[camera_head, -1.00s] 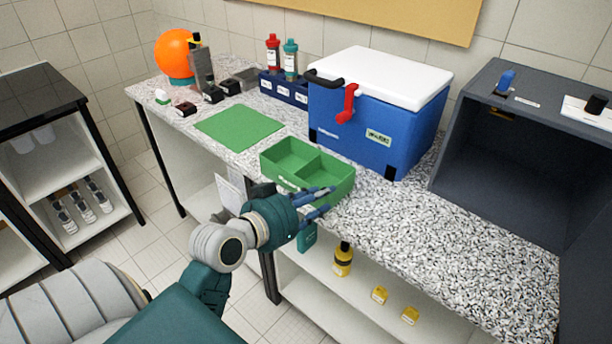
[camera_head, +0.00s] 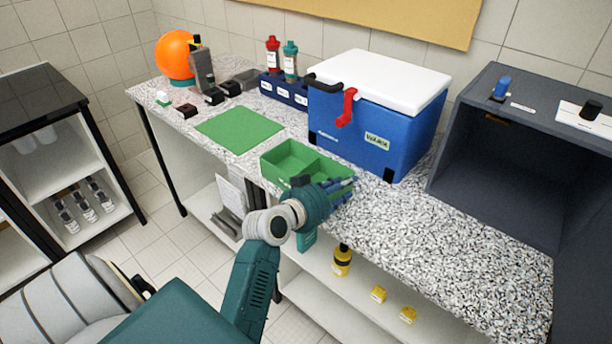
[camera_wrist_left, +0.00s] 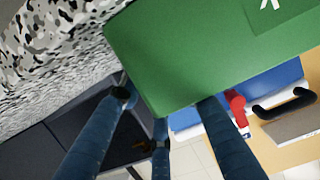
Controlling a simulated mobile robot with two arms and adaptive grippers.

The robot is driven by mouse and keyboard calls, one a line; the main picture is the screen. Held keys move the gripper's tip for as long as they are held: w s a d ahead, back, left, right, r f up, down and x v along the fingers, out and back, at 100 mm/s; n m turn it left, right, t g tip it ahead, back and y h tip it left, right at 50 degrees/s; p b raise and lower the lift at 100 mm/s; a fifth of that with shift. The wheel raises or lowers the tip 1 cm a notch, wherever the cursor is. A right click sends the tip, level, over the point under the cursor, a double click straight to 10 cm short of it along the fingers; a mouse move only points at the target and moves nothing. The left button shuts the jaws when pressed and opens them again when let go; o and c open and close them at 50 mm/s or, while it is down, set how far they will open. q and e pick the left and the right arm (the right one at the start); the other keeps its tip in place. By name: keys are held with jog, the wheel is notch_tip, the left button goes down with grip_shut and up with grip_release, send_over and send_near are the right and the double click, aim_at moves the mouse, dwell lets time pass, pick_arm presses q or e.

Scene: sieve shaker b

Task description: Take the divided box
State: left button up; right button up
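The divided box (camera_head: 285,157) is a green open tray with a low divider, standing at the front edge of the speckled counter. My left gripper (camera_head: 343,187) is at its near right corner and hides part of that end. In the left wrist view the box (camera_wrist_left: 200,45) fills the top, close to the fingers. The blue fingers (camera_wrist_left: 165,105) are spread apart around the box's corner and edge, so the gripper looks open. I cannot tell whether any finger touches the box. My right gripper is not in view.
A blue cooler (camera_head: 365,135) with a white lid and red latch stands right behind the box. A green mat (camera_head: 240,128) lies to the left. A dark grey open cabinet (camera_head: 500,165) stands at the right. The counter's front right is clear.

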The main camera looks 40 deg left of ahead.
pick_arm(q)
jog(key=shift+s, duration=0.1)
grip_shut()
jog(key=shift+r, duration=0.1)
